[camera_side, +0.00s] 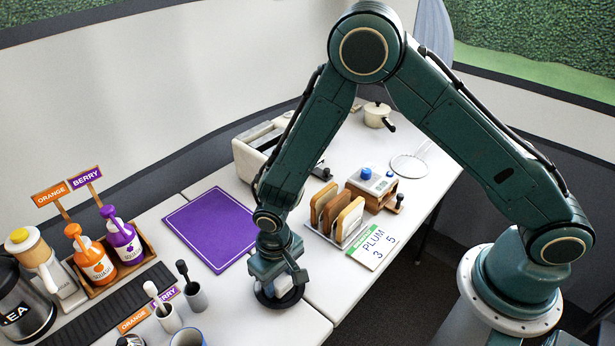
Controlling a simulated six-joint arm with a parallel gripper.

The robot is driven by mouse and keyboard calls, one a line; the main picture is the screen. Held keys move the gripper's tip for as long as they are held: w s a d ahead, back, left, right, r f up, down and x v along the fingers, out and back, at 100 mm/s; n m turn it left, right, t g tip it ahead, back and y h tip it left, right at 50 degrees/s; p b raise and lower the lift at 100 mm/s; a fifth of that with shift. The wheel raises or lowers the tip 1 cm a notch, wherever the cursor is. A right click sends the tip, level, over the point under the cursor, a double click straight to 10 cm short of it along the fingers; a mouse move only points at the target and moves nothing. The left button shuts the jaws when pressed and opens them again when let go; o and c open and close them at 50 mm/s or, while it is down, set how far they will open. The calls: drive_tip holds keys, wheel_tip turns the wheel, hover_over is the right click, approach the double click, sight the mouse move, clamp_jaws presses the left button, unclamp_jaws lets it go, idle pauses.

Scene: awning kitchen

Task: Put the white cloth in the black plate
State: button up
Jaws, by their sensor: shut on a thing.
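My gripper (280,286) points down at the front part of the white table, right of the purple mat. It is shut on the white cloth (287,284), of which only a small pale patch shows between the fingers. The black plate (262,298) is round and dark and lies on the table directly under my gripper. The gripper hides most of the plate. The cloth is over the plate or within its rim; I cannot tell whether it touches the plate.
A purple mat (211,229) lies to the left. A toast rack (338,217) and a PLUM card (374,246) are behind right. The table's front edge is near.

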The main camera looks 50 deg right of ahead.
sight(279, 278)
drive_tip(key=shift+f, duration=0.2)
drive_tip(key=o, duration=0.7)
drive_tip(key=shift+c, duration=0.2)
drive_tip(key=shift+r, duration=0.1)
wheel_tip(279, 278, up, 12)
idle(0.4)
idle(0.5)
